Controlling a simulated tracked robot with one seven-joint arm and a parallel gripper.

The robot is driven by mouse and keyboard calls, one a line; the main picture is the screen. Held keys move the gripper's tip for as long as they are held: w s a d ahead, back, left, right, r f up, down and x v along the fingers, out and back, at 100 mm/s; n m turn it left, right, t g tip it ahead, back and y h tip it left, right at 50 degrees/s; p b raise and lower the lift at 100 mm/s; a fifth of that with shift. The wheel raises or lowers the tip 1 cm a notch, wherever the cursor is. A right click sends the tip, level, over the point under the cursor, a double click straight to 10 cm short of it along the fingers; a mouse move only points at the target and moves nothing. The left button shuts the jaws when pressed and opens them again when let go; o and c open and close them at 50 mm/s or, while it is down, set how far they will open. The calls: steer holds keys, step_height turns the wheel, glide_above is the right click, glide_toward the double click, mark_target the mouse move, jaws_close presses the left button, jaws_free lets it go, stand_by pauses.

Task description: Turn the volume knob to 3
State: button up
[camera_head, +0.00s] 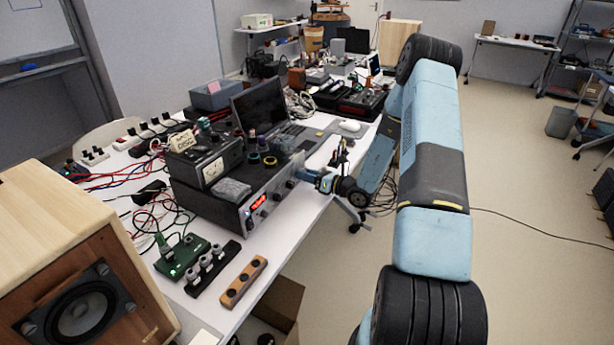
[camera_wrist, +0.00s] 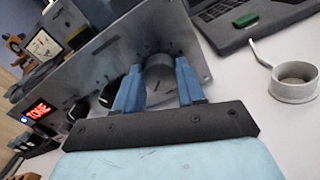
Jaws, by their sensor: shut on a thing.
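The amplifier (camera_head: 226,205) is a dark box with a silver front panel, standing on the white table. In the wrist view its panel (camera_wrist: 75,82) runs tilted, with a large grey round knob (camera_wrist: 158,76) at the panel's right end. My gripper (camera_wrist: 158,66) has its two blue fingers on either side of this knob, shut on it. In the head view my gripper (camera_head: 304,175) reaches the panel's right end from the right, and the held knob is hidden there. The knob's pointer and scale figures cannot be read. A red lit display (camera_wrist: 40,112) seems to read "TONE".
Smaller black knobs (camera_wrist: 108,96) sit close left of my gripper. A laptop (camera_head: 262,110) stands behind the amplifier. A metal ring-shaped holder (camera_wrist: 294,84) is right of my gripper. A wooden speaker (camera_head: 75,260) fills the near left. The floor (camera_head: 520,130) at right is mostly clear.

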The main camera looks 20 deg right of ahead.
steer(key=m, duration=0.4)
steer(key=shift+d, duration=0.15)
steer(key=m, duration=0.3)
steer(key=shift+m, duration=0.4)
steer(key=m, duration=0.3)
steer(key=shift+w+f+m, duration=0.1)
steer(key=shift+m, duration=2)
steer(key=shift+f, duration=0.1)
steer(key=o, duration=0.8)
steer(key=shift+o, duration=1.3)
steer(key=v, duration=1.3)
steer(key=shift+s+d, duration=0.25)
steer(key=shift+s, duration=0.05)
